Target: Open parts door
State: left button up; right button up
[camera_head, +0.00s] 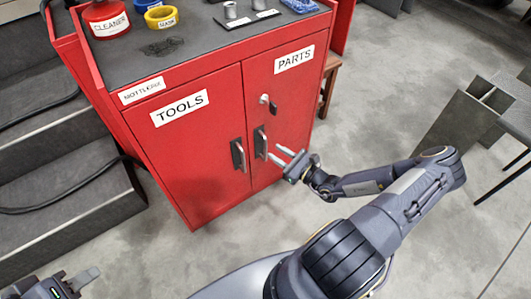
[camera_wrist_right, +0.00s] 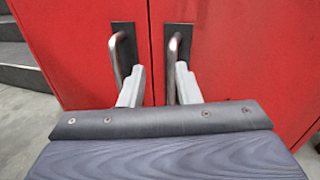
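The red cabinet has a PARTS door (camera_head: 292,110) on the right and a TOOLS door (camera_head: 190,140) on the left, both shut. The PARTS door has a dark-plated metal handle (camera_head: 261,142), also in the right wrist view (camera_wrist_right: 176,50). The TOOLS handle (camera_head: 238,155) is beside it, also in the wrist view (camera_wrist_right: 120,55). My right gripper (camera_head: 278,157) is open at the PARTS handle. In the wrist view, its right finger overlaps that handle and its left finger overlaps the TOOLS handle; contact is unclear. My left gripper (camera_head: 80,281) is low at the left, its opening unclear.
A key-like knob (camera_head: 267,101) sticks out above the PARTS handle. On the cabinet top are a red cleaner container (camera_head: 106,20), yellow tape (camera_head: 161,18) and small metal parts (camera_head: 231,10). Dark steps (camera_head: 70,190) stand left.

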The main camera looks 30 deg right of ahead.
aim_at(266, 146)
jog(key=shift+m+t+h, duration=0.3)
jog(key=shift+m+h, duration=0.4)
jog(key=shift+m, duration=0.1)
jog(key=w, duration=0.2)
jog(key=w+f+b, duration=0.1)
jog(key=w, duration=0.1)
jog(key=w+f+b, duration=0.1)
jog(key=w, duration=0.1)
jog(key=shift+a+f, duration=0.15)
jog(key=shift+a, duration=0.15)
jog(key=shift+w+a, duration=0.15)
jog(key=shift+w, duration=0.5)
grip_shut()
